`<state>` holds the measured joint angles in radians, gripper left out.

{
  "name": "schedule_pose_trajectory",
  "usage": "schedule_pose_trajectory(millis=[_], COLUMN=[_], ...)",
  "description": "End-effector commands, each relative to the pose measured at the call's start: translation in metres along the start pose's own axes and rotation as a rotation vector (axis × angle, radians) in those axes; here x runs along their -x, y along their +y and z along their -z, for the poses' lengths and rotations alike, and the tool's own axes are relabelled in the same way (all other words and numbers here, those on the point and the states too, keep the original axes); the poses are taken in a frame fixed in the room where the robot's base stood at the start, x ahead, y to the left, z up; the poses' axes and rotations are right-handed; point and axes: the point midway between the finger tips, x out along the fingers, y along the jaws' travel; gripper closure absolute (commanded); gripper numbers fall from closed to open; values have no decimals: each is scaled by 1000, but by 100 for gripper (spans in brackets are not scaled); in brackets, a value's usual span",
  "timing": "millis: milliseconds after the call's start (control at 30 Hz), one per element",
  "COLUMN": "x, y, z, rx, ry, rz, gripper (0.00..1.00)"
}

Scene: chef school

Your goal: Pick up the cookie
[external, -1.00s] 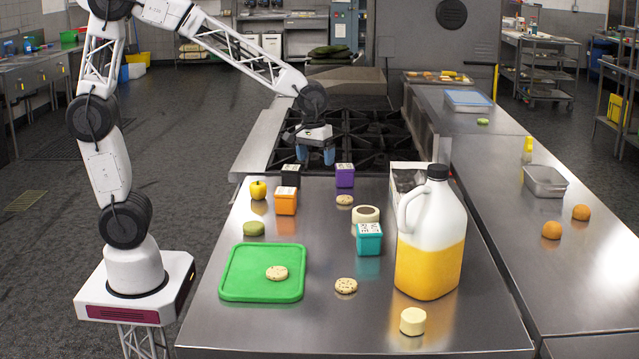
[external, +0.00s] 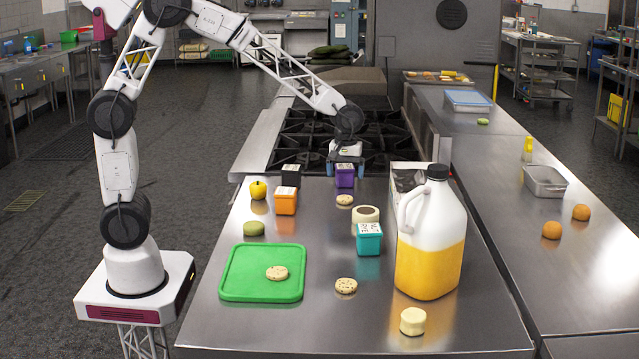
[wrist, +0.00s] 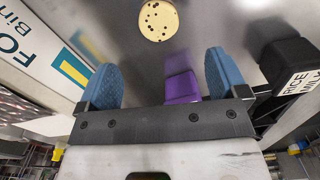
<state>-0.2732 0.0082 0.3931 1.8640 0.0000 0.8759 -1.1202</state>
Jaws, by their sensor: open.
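Several cookies with dark specks are in the external view. One cookie (external: 344,199) lies on the steel counter just in front of the purple box (external: 345,178). Another cookie (external: 346,286) lies nearer the front, and a third cookie (external: 277,273) lies on the green board (external: 234,287). My gripper (external: 346,168) is open and empty, above the far end of the counter by the purple box. In the wrist view, a cookie (wrist: 159,20) shows at the top, beyond the blue fingertips (wrist: 162,75), with the purple box (wrist: 181,87) between them.
A black box (external: 290,175), orange box (external: 285,203) and yellow apple (external: 258,190) stand to the left. The front middle counter has free room.

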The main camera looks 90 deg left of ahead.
Motion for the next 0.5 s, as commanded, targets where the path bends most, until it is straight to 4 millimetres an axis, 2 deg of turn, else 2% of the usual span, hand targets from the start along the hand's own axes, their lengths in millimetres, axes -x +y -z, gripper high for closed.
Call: schedule_pose_trajectory(millis=[333,500], x=[-23,-26], y=[0,0], z=[0,0], rx=[-1,-1], ry=[-1,0], rz=[2,1], gripper=[8,8])
